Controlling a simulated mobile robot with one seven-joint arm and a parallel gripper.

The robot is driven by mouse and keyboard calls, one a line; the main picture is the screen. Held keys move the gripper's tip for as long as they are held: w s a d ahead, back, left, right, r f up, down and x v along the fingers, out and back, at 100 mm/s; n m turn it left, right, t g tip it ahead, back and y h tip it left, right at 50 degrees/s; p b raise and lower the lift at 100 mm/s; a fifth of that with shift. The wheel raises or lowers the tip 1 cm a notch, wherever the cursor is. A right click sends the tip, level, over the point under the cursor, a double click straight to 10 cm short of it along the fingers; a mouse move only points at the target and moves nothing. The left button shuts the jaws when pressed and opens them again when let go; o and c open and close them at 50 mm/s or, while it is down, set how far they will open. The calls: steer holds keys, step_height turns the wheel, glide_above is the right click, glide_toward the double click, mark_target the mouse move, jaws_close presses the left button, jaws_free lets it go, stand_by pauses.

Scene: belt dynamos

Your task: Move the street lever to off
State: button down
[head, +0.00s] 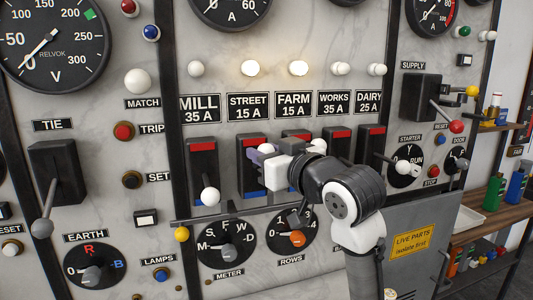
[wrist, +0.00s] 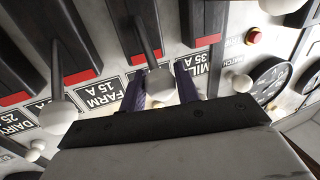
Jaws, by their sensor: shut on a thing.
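The street lever is a dark rod with a white knob (head: 265,148) on a black switch housing (head: 252,165), under the STREET 15 A label (head: 249,106). Red shows at the housing's top and blue at its foot. My gripper (head: 262,156) is at this knob, its dark purple fingers shut on it. In the wrist view the picture is turned over. There the knob (wrist: 160,84) sits between the two fingers (wrist: 160,95), and the rod runs from it to the housing. The street lamp (head: 251,68) glows.
The mill lever's white knob (head: 210,196) hangs low to the left. The farm lever's knob (wrist: 60,116) is close on the other side, beside the FARM label. My arm hides the lower farm, works and dairy switches. A bar with a yellow knob (head: 181,234) runs below.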

step_height(320, 180, down, 7)
steer(key=s+n+t+y+b, duration=0.2)
steer(key=t+y+b, duration=0.1)
steer(key=b, duration=1.2)
steer(key=shift+d+r+t+y, duration=0.2)
steer(key=shift+d+t+y, duration=0.1)
steer(key=shift+t, duration=0.3)
steer(key=shift+f, duration=0.1)
steer(key=c, duration=1.1)
jaws_free()
steer(key=shift+o, duration=0.2)
